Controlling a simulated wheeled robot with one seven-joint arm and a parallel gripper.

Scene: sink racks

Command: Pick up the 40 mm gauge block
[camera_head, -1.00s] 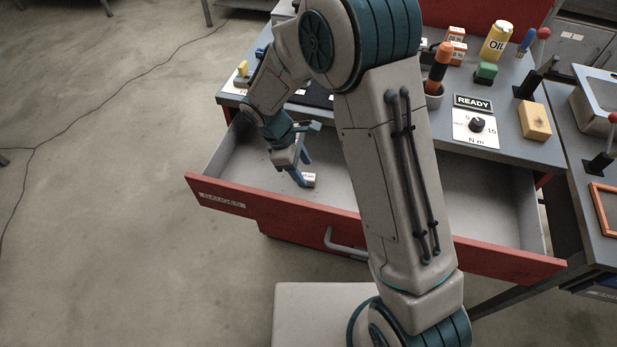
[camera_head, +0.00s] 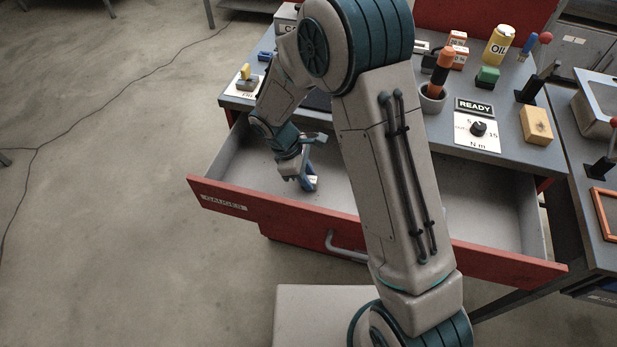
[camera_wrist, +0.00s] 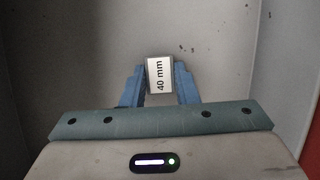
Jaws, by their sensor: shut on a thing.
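The 40 mm gauge block (camera_wrist: 159,77) is a small pale block with a "40 mm" label, seen between the blue fingers in the wrist view. My gripper (camera_wrist: 160,85) is shut on it, with one finger on each side. In the head view my gripper (camera_head: 309,184) is low inside the open drawer (camera_head: 470,262), near its left part. There the block (camera_head: 313,179) is mostly hidden by the fingers. I cannot tell whether the block still touches the drawer floor.
The red drawer front has a grey handle (camera_head: 345,246) and a label. The bench above holds an orange-handled tool in a cup (camera_head: 433,97), a READY panel (camera_head: 474,105), a yellow oil bottle (camera_head: 498,46) and a wooden block (camera_head: 536,125).

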